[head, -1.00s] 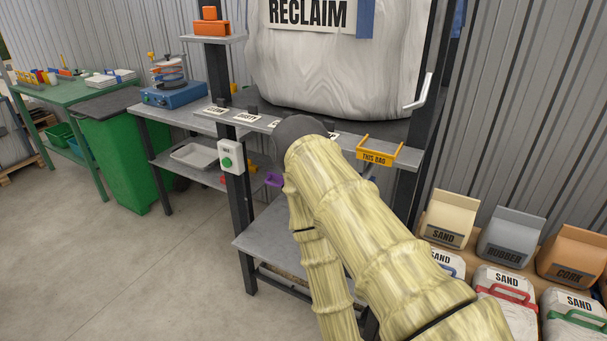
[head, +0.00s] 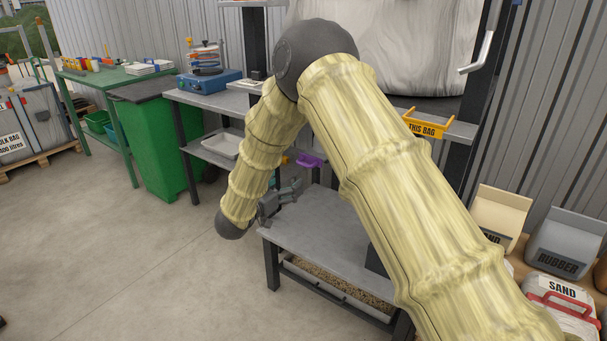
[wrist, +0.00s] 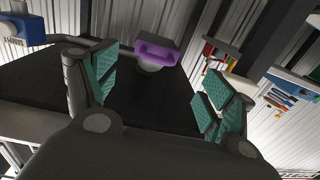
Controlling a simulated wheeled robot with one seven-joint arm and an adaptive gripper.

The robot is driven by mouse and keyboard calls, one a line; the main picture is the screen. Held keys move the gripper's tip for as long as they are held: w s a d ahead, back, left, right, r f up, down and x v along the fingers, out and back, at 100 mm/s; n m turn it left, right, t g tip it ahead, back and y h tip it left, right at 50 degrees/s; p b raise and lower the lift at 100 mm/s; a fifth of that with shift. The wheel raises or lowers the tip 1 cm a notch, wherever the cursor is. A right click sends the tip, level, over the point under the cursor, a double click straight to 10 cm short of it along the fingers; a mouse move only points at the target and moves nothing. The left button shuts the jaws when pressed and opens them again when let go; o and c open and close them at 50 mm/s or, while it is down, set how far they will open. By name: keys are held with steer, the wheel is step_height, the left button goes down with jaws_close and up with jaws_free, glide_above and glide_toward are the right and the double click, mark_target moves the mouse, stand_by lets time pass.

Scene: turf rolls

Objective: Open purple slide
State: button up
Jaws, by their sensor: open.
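The purple slide handle (head: 310,160) shows in the head view under the bag stand, above the grey lower shelf and to the right of my forearm. In the wrist view the purple handle (wrist: 157,51) is at the top centre, ahead of my fingertips and between their lines, with a pale round part just under it. My gripper (head: 296,188) is below and left of the handle in the head view, apart from it. In the wrist view my gripper (wrist: 160,82) has its teal-padded fingers spread wide with nothing between them.
The grey lower shelf (head: 325,235) lies beneath my gripper, with a tray of granules (head: 340,290) under it. A yellow "THIS BAG" holder (head: 425,124) is on the stand at the right. A green bin (head: 160,145) stands left. Open floor lies at front left.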

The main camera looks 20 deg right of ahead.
mark_target(302, 165)
steer(key=shift+m+h, duration=0.3)
steer(key=x, duration=0.7)
steer(key=r+x, duration=0.1)
steer(key=x, duration=0.3)
steer(key=shift+a+r, duration=0.1)
steer(key=shift+a, duration=0.05)
steer(key=shift+c, duration=0.5)
